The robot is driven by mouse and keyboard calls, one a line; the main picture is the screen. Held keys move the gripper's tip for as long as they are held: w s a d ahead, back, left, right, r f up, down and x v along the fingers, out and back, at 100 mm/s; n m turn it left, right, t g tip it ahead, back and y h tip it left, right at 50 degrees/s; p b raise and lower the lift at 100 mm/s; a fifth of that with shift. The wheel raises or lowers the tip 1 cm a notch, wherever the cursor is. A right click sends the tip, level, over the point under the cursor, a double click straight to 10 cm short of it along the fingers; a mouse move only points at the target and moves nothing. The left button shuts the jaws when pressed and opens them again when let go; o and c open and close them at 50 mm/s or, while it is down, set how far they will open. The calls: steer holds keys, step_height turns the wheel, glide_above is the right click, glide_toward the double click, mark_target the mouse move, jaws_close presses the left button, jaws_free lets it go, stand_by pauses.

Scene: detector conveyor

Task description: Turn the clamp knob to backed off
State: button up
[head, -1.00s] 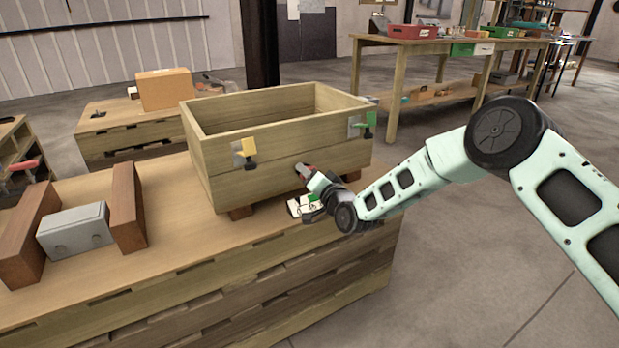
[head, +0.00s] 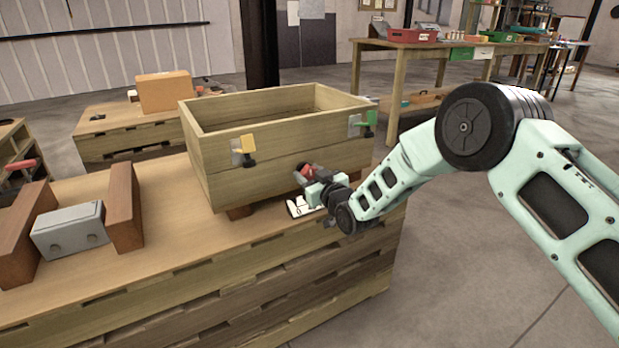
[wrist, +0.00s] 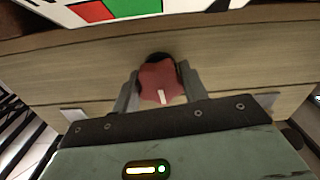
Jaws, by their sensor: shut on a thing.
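The red star-shaped clamp knob (wrist: 160,83) is on the wooden front of the crate (head: 225,180), with a white line on its face pointing down in the wrist view. It also shows small in the head view (head: 304,168). My gripper (wrist: 158,92) is shut on the knob, one grey finger on each side. In the head view my gripper (head: 309,174) is at the lower middle of the crate's front and partly covers the knob. A card with red, green and white areas (wrist: 115,8) shows at the top edge of the wrist view; its meaning cannot be read.
A yellow latch (head: 247,148) and a green latch (head: 368,123) sit on the crate's front. At left, a grey box (head: 68,231) stands between two brown blocks (head: 124,207) on the wooden bench (head: 190,270). The card lies close below my gripper.

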steer(key=n+b, duration=0.1)
steer(key=n, duration=0.5)
steer(key=shift+f+n+b, duration=0.2)
steer(key=shift+n+b, duration=0.1)
steer(key=shift+b, duration=0.05)
steer(key=n+b, duration=0.1)
steer(key=n, duration=0.2)
steer(key=shift+n, duration=0.3)
steer(key=n+b, duration=0.1)
steer(key=n, duration=0.2)
steer(key=shift+n, duration=0.3)
steer(key=n+b, duration=0.2)
steer(key=n, duration=0.4)
steer(key=n+b, duration=0.2)
steer(key=n, duration=0.4)
steer(key=shift+n, duration=0.3)
steer(key=n+b, duration=0.3)
steer(key=n, duration=0.3)
steer(key=n+b, duration=0.3)
steer(key=n, duration=0.3)
steer(key=shift+f+n, duration=0.1)
steer(key=shift+n, duration=0.3)
steer(key=n+b, duration=0.2)
steer(key=n, duration=0.1)
steer(key=shift+n, duration=0.3)
steer(key=n+b, duration=0.2)
steer(key=n, duration=0.1)
steer(key=shift+n+b, duration=0.3)
steer(key=n+b, duration=0.2)
steer(key=n, duration=0.4)
